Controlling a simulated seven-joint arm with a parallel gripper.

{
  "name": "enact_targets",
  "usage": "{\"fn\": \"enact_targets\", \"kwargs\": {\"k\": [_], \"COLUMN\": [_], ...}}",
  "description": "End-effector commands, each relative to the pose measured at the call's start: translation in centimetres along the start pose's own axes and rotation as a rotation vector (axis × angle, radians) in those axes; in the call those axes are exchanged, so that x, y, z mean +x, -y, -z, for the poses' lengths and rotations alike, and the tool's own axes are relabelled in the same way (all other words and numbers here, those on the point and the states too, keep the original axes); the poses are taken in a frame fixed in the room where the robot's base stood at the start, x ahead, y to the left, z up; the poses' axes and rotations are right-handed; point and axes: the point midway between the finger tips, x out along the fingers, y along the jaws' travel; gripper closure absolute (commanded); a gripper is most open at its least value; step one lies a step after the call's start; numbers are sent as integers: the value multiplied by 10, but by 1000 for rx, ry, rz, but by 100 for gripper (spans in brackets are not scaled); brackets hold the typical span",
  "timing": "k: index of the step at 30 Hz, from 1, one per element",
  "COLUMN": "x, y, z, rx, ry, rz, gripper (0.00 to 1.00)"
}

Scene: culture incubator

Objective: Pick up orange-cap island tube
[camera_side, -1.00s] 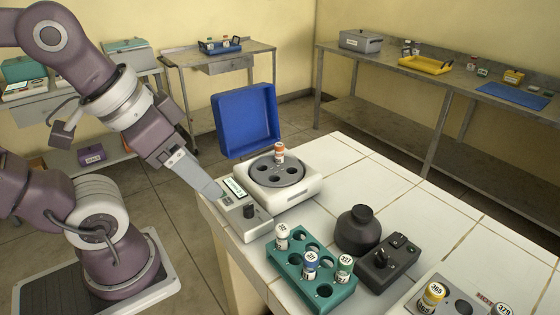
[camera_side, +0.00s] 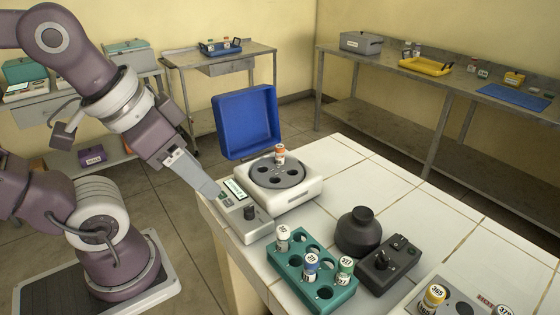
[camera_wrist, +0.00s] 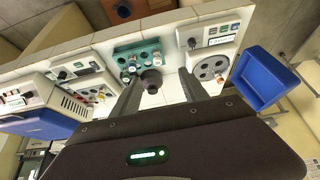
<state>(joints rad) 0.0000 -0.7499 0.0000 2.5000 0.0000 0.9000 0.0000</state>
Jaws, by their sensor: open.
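The orange-cap tube (camera_side: 280,154) stands upright in a hole of the grey round rotor (camera_side: 262,174) on a white device with a small display. In the wrist view the rotor (camera_wrist: 205,70) is right of my fingers, with a small reddish spot at its right that looks like the tube (camera_wrist: 220,78). My gripper (camera_side: 213,192) is in the air at the left, near the device's display corner in the picture and apart from the tube. In the wrist view my gripper's two fingers (camera_wrist: 159,76) are spread with nothing held between them.
A teal rack (camera_side: 336,299) holds several tubes. A black round vessel (camera_side: 358,231) and a dark control box (camera_side: 389,262) stand beside it. An open blue bin (camera_side: 246,121) is behind the device. Another device with tubes (camera_side: 462,300) is at the lower right. White tiles between are clear.

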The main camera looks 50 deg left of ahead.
Motion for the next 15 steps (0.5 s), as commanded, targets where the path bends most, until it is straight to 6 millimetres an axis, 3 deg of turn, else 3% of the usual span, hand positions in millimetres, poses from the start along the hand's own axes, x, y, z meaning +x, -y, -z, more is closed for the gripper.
{"fn": "enact_targets", "kwargs": {"k": [5,8,11,15], "x": [0,0,8,52], "y": [0,5,22,67], "z": [2,25,78,160], "rx": [5,72,244,550], "ry": [2,34,111,247], "rz": [1,16,33,4], "gripper": [48,48,48,48]}}
